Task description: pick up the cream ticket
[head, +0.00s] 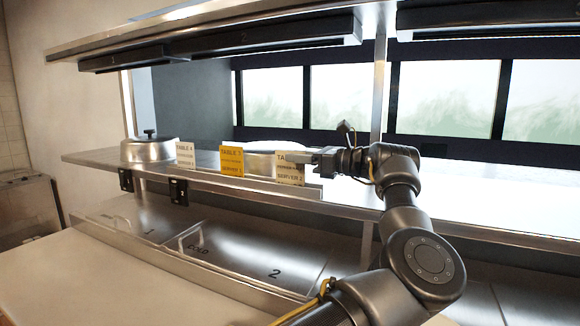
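Three printed tickets stand upright in a row along the front edge of the metal shelf. A yellow ticket (232,162) stands in the middle, and another pale, off-white ticket (185,155) stands at the left. My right gripper is out of view.
The metal shelf (100,157) carries a domed metal lid (149,150) left of the tickets. An overhead shelf (220,33) runs above. Below are metal lids marked 1 (130,222) and 2 (255,258), and a pale counter (90,285) in front.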

